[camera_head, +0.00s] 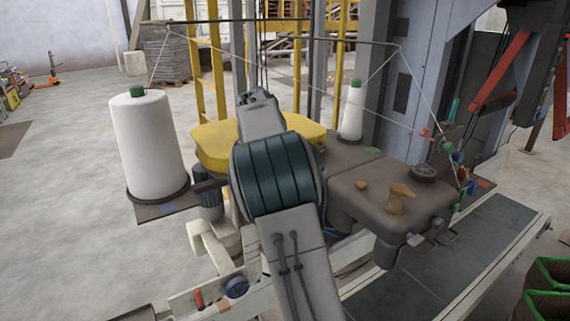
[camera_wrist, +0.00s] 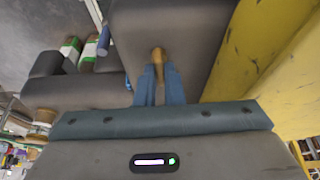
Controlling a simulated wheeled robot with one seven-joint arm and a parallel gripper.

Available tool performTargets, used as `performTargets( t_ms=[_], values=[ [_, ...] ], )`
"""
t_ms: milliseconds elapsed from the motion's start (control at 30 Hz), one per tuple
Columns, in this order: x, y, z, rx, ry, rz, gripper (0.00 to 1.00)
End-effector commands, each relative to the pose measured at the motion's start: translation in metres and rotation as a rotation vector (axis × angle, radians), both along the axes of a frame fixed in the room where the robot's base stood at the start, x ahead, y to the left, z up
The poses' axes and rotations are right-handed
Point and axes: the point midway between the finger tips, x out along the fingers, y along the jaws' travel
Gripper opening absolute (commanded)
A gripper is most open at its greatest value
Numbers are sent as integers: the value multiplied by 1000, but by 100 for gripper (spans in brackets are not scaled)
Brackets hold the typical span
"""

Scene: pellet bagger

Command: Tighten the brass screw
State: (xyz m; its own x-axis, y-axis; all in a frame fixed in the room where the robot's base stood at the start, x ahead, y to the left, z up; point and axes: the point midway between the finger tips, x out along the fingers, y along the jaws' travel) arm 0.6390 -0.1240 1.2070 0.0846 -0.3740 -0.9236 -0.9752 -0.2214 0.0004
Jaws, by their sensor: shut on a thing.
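In the wrist view, the brass screw (camera_wrist: 158,56) is a small brass-coloured piece against a dark grey machine housing (camera_wrist: 190,30). My gripper (camera_wrist: 158,72) has its two blue fingers close together, shut on the screw at their tips. The fingers hide part of the screw, so I cannot tell how far in it sits. In the head view, my arm covers both the gripper and this screw.
A yellow guard (camera_head: 212,145) is close on the right of my gripper in the wrist view (camera_wrist: 245,60). A large white thread cone (camera_head: 147,145) stands left, a smaller one (camera_head: 351,110) behind. Threads run from an overhead bar (camera_head: 330,39). Open floor lies left.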

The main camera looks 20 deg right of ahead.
Motion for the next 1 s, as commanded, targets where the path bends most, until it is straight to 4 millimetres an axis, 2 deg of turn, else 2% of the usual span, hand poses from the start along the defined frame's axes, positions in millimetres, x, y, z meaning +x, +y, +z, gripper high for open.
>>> performTargets(
  t_ms=[633, 667, 700, 733, 1000],
  values=[
    [1, 1, 0, 3, -2, -45, 0],
    [1, 1, 0, 3, -2, -45, 16],
    [1, 1, 0, 3, -2, -45, 28],
    [1, 1, 0, 3, -2, -45, 30],
    [0, 0, 1, 1, -1, -46, 30]
  ],
)
